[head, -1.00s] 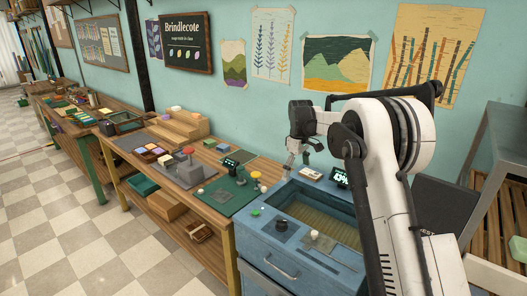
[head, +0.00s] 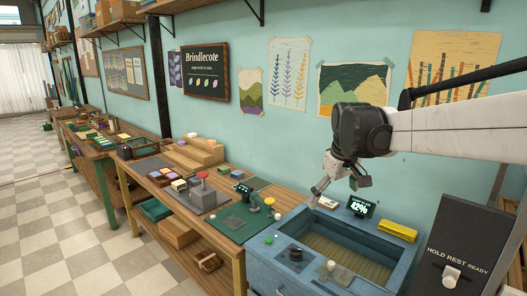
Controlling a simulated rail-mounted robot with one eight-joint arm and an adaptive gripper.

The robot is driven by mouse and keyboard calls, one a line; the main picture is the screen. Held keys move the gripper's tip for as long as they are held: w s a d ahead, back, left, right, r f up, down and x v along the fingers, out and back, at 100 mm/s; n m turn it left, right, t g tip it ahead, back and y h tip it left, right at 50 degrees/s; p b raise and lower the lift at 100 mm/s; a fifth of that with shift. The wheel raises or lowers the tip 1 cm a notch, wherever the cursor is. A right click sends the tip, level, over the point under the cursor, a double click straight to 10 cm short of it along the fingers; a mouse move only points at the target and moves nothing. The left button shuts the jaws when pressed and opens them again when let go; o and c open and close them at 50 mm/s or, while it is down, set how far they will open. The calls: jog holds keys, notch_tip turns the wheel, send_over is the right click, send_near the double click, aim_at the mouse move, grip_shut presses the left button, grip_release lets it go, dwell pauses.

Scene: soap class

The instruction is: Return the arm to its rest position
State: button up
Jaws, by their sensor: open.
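My gripper (head: 314,196) hangs above the left back corner of the blue basin unit (head: 262,262), close to the green bench mat. It looks open, with nothing seen between the fingers. My arm reaches in from the right edge of the head view. A dark panel (head: 462,240) at the lower right reads "HOLD REST READY" and carries a pale knob (head: 451,277).
The blue unit has a small display (head: 361,207) reading about 82%, a yellow object (head: 397,230) on its back rim and knobs in front. A wooden bench (head: 160,180) with a grey press (head: 202,193) runs left. The checkered floor is clear.

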jog(key=s+f+m+t+b, duration=0.1)
jog(key=s+f, duration=0.3)
jog(key=s, duration=0.5)
jog(key=s+f+m+t+b, duration=0.1)
jog(key=s+f, duration=0.3)
jog(key=s, duration=0.6)
jog(key=s+f+m+t+b, duration=0.2)
jog(key=s+f+m+b, duration=0.1)
jog(key=s, duration=0.7)
jog(key=shift+s+d+f, duration=0.25)
jog(key=shift+d+f, duration=0.2)
jog(key=shift+f, duration=0.05)
